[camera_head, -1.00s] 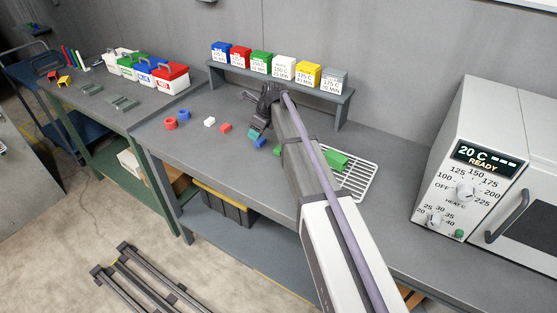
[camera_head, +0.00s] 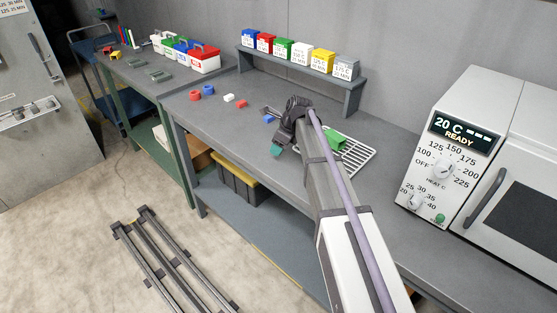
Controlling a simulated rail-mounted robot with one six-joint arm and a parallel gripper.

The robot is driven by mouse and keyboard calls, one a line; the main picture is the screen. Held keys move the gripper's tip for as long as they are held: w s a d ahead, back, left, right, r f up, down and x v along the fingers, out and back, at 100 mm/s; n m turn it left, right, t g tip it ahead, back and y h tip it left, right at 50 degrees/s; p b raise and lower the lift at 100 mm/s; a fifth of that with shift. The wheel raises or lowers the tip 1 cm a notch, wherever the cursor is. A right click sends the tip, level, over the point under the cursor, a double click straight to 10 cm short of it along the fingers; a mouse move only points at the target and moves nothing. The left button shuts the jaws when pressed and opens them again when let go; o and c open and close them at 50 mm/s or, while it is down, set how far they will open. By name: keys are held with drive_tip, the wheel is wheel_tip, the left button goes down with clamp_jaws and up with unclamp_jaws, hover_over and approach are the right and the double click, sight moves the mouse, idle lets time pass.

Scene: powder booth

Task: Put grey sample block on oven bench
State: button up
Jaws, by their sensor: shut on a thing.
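My gripper (camera_head: 277,148) hangs fingers down over the long grey oven bench (camera_head: 228,127), near its front edge. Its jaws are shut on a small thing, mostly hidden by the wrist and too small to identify. A teal patch shows at the fingertips; I cannot tell whether it is the held thing or part of the fingers. I cannot make out the grey sample block elsewhere. The oven (camera_head: 470,165) stands on the right of the bench, with its door shut and its display reading 20 C READY.
Red blocks (camera_head: 195,95), a white block (camera_head: 228,98) and a blue block (camera_head: 268,118) lie left of my gripper. A shelf (camera_head: 300,68) with coloured bins stands behind.

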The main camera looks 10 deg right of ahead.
sight(279, 160)
wheel_tip(279, 160, down, 4)
drive_tip(key=b, duration=0.3)
drive_tip(key=shift+b, duration=0.4)
drive_tip(key=shift+s+r+p, duration=0.1)
drive_tip(key=shift+r+p, duration=0.15)
drive_tip(key=shift+p, duration=0.05)
drive_tip(key=shift+f+b, duration=0.3)
drive_tip(key=o, duration=0.9)
drive_tip(key=shift+r, duration=0.1)
drive_tip(key=shift+o, duration=0.2)
